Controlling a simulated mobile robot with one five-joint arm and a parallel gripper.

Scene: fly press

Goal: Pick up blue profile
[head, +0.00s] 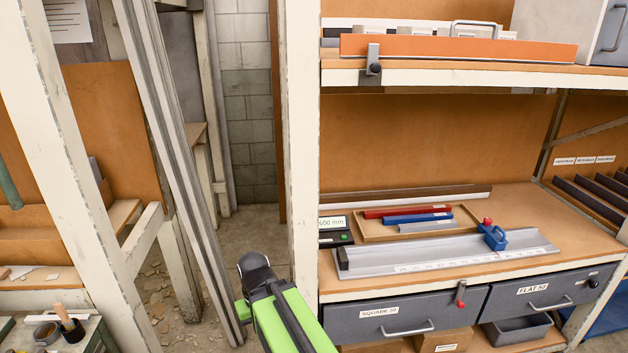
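The blue profile (417,218) is a slim bar lying flat in a shallow wooden tray (378,236) on the right-hand bench. It lies between a red profile (405,212) behind it and a grey profile (428,227) in front, all roughly parallel. Its top and front face show clearly. A green and black part of my arm is at the bottom centre, left of the bench and well short of the tray. I make out no gripper fingers in this view.
A silver measuring rail with a blue clamp (493,236) lies in front of the tray. A green-lit display (334,229) stands left of it. A white post (301,150) rises at the bench's left end. An orange-fronted shelf (455,48) hangs above; drawers (403,311) sit below.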

